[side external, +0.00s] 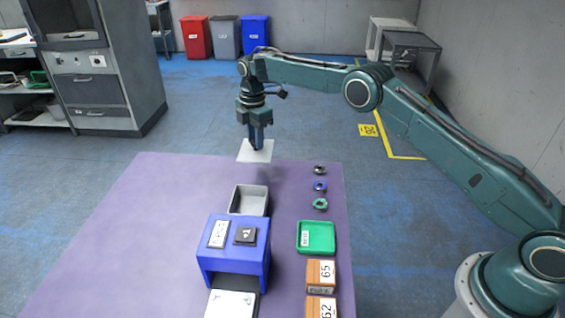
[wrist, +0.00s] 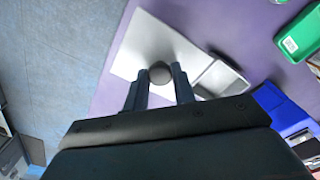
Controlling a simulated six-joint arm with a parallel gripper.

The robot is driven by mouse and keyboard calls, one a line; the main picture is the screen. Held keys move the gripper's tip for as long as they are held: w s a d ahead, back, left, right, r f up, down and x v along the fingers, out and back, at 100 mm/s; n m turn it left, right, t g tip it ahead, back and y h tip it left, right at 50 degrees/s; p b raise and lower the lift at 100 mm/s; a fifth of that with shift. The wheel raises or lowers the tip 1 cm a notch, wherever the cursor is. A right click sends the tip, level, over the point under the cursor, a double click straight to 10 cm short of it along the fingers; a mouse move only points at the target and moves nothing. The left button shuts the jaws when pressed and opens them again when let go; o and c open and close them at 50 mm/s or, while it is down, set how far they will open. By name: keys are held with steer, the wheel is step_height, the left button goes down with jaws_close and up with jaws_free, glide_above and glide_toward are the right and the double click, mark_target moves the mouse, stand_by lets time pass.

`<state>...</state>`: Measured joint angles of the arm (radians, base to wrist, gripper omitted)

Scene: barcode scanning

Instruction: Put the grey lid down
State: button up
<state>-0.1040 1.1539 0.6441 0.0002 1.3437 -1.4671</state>
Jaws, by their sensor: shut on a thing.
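The grey lid (side external: 261,155) is a flat, pale square plate in the air above the far edge of the purple table. It also shows in the wrist view (wrist: 138,48), with a round dark knob (wrist: 160,72) at its middle. My gripper (side external: 255,146) points down and is shut on the knob; its two fingers (wrist: 158,76) are on either side of it. The open grey box (side external: 249,200) stands on the table, nearer the camera than the lid. In the wrist view the lid overlaps part of this box (wrist: 222,76).
A blue machine (side external: 234,250) with a white label and dark button stands in front of the grey box. A green tray (side external: 316,237), several small rings (side external: 320,186) and numbered orange boxes (side external: 320,276) line the right side. The left of the purple table (side external: 150,220) is clear.

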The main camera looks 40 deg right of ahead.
steer(key=shift+w+d+f, duration=0.15)
steer(key=shift+d+f, duration=0.1)
steer(key=shift+f, duration=0.1)
steer(key=shift+f, duration=1.3)
steer(key=shift+f, duration=0.15)
steer(key=shift+f, duration=2.5)
steer(key=shift+f, duration=0.15)
steer(key=o, duration=1)
